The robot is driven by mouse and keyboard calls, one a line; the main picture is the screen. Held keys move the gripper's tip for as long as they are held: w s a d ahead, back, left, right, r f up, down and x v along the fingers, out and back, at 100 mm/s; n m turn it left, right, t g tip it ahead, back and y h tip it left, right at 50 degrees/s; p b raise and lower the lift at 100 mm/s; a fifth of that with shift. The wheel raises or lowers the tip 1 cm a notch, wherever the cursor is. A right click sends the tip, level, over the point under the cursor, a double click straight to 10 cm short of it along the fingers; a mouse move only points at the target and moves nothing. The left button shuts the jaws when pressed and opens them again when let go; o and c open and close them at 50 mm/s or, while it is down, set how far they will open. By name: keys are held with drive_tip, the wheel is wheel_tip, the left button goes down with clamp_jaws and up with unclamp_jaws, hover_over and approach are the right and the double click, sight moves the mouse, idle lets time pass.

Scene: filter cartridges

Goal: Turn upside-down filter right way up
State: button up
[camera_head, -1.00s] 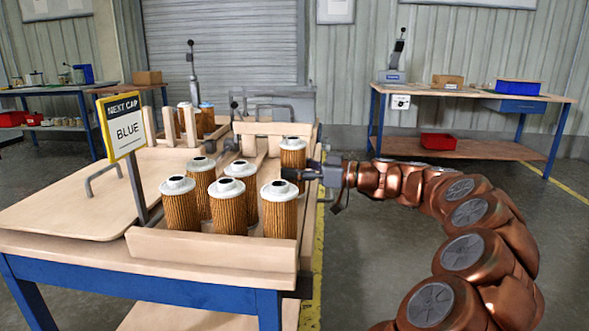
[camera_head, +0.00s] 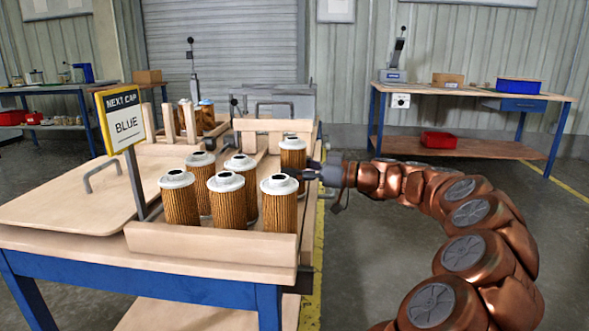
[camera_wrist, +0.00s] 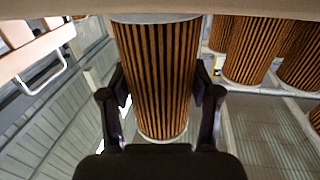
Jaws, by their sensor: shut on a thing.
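My gripper (camera_head: 300,172) is shut on the back right filter (camera_head: 293,153), a brown pleated cylinder, gripping it from the right side. Its upper end shows a white cap with a dark centre. In the wrist view the held filter (camera_wrist: 155,75) stands between the two dark fingers (camera_wrist: 160,110), with a pale disc at each end. Several similar filters stand in front and to its left, among them the front right filter (camera_head: 279,208) and the middle filter (camera_head: 227,205); their caps also face up. Whether the held filter touches the tray is not clear.
A wooden tray wall (camera_head: 210,242) closes the front of the group. A sign reading "NEXT CAP BLUE" (camera_head: 125,122) stands at left, beside a board with a handle (camera_head: 70,195). A rack with more filters (camera_head: 190,120) lies behind. The floor at right is open.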

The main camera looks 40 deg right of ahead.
drive_tip(key=shift+f+b, duration=0.45)
drive_tip(key=shift+f, duration=0.05)
idle(0.3)
drive_tip(key=o, duration=1.3)
drive_tip(key=v, duration=1.2)
drive_tip(key=shift+r, duration=0.15)
